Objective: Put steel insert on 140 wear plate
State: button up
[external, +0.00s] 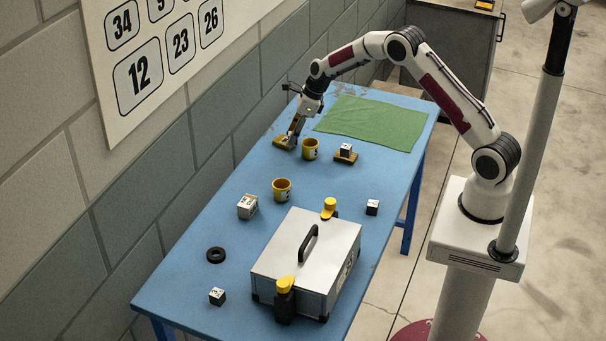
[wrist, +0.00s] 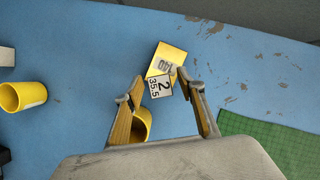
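The 140 wear plate is a yellow plate (wrist: 166,58) marked 140, lying on the blue table in the wrist view; it also shows at the far left end in the external view (external: 280,142). A small pale steel cube with black figures (wrist: 160,87), which looks like the steel insert, overlaps the plate's near end. It looks seated there, though its underside is hidden. My gripper (wrist: 159,87) is open, with a finger on each side of the cube and a visible gap at both sides. In the external view my gripper (external: 294,134) points down at the plate and mostly hides the cube.
A yellow cup (external: 310,149) stands close beside my gripper, partly behind a finger in the wrist view. Another yellow plate (external: 346,158) bears a cube. A second cup (external: 282,190), loose blocks, a black ring (external: 216,254) and a large metal case (external: 305,262) stand nearer. A green cloth (external: 372,122) lies flat.

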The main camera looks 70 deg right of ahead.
jog(key=shift+r, duration=0.1)
jog(key=v, duration=1.2)
dwell(0.4)
jog(key=shift+s+r, duration=0.1)
dwell(0.4)
